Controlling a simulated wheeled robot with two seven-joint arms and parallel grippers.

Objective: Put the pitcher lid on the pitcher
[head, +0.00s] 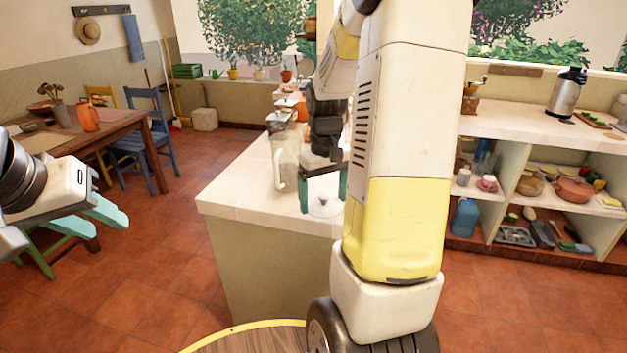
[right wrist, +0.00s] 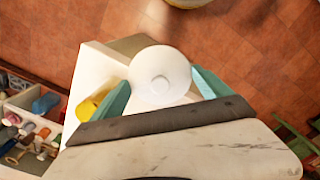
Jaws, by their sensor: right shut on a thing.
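The clear glass pitcher (head: 289,160) stands upright on the pale counter, its handle on the left side. Its top is partly hard to make out against things behind it. My right gripper (head: 324,203) is to the right of the pitcher, near the counter's front edge. It is shut on the pitcher lid (head: 325,208), a pale see-through disc. In the right wrist view the round white lid (right wrist: 160,70), with a small central knob, sits between the teal fingers of the right gripper (right wrist: 163,85). My left gripper (head: 108,220) is open and empty at the left, away from the counter.
The counter (head: 235,198) has a clear stretch left of the pitcher. Several dishes and jars stand behind it. A wooden table (head: 128,134) with chairs is at the left. Shelves (head: 545,215) with kitchenware are at the right. My right arm hides part of the counter.

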